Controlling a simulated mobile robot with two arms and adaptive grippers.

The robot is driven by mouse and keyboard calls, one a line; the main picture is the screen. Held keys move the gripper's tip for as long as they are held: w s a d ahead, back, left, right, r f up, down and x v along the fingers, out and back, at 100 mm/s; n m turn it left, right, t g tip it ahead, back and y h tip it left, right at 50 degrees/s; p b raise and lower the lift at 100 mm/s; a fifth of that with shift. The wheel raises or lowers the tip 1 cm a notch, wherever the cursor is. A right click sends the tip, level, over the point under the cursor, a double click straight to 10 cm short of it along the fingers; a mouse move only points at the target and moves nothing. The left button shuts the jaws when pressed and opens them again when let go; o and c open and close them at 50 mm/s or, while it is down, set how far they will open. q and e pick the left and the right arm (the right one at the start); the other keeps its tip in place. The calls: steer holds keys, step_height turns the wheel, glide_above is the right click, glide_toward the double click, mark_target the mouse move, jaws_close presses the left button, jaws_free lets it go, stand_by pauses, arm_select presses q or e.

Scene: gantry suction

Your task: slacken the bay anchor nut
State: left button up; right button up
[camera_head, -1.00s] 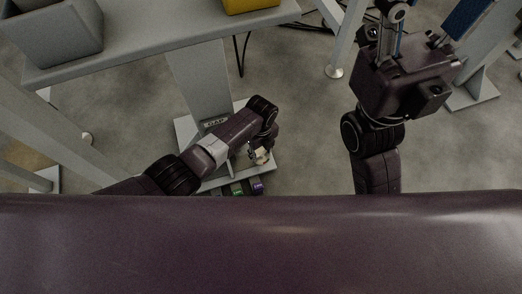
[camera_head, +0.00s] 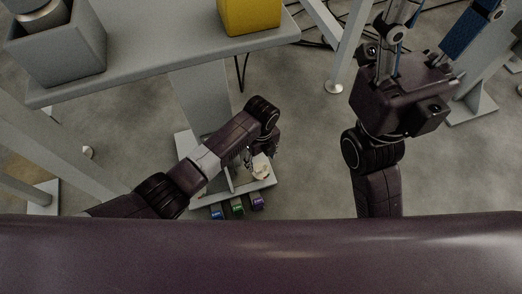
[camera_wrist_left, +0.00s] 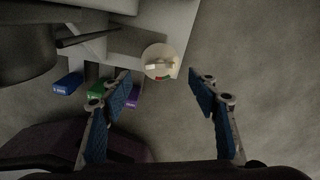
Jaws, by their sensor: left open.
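A round pale disc with a cream raised grip and a small red and green mark, apparently the anchor nut (camera_wrist_left: 160,62), sits on a light grey base plate (camera_wrist_left: 187,22) in the left wrist view. It also shows as a small cream shape in the head view (camera_head: 261,169). My left gripper (camera_wrist_left: 160,78) is open and empty; its blue-padded fingers are spread either side of the nut in the picture, apart from it. In the head view the left gripper (camera_head: 260,146) is partly hidden by its wrist. My right gripper (camera_head: 425,35) is at upper right, its fingertips cut off.
Blue (camera_head: 217,212), green (camera_head: 237,207) and purple (camera_head: 257,202) labelled blocks lie beside the plate. A grey table (camera_head: 170,60) bears a grey bin (camera_head: 62,60) and a yellow bin (camera_head: 250,15). A grey post (camera_head: 200,95) rises from the plate.

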mark_target(261, 168)
arm_select(q)
step_height(261, 168, up, 6)
stand_by(0.8)
